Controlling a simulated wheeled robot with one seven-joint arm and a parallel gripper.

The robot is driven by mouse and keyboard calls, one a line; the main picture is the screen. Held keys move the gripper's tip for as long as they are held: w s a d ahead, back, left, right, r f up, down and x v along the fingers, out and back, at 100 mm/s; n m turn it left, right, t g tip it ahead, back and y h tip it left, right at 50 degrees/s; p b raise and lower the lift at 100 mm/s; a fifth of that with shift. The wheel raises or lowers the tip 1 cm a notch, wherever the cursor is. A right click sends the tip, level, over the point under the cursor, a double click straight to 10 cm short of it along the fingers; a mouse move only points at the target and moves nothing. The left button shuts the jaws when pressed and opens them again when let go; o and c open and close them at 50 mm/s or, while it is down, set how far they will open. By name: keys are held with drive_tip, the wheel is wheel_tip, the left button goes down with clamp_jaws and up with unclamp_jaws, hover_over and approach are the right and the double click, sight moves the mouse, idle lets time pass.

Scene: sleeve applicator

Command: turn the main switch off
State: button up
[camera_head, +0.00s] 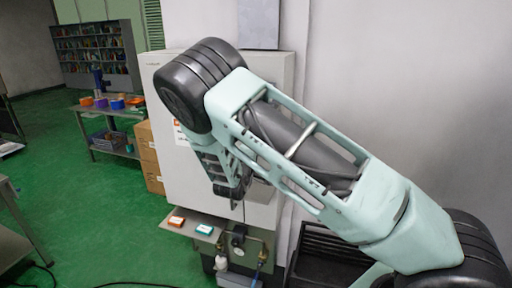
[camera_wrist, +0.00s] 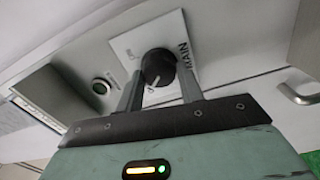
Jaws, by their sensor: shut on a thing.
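The main switch is a black round knob (camera_wrist: 156,72) on a white plate (camera_wrist: 125,45) marked "MAIN" in the wrist view. My gripper (camera_wrist: 158,65) has one finger on each side of the knob and is shut on it. A pale mark shows on the knob's lower part; the small position labels on the plate are too blurred to read. In the head view my arm reaches to the front of a white machine cabinet (camera_head: 275,95). The knob is hidden there behind my arm.
A metal handle (camera_wrist: 298,94) is at the right. Below the cabinet, a small shelf (camera_head: 190,228) carries orange and teal items.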

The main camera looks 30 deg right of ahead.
drive_tip(key=shift+a+n, duration=0.1)
drive_tip(key=shift+n, duration=0.3)
drive_tip(key=o, duration=1)
drive_tip(key=b+v, duration=0.6)
drive_tip(key=v, duration=1.1)
drive_tip(key=shift+s, duration=0.2)
drive_tip(key=shift+a, duration=0.1)
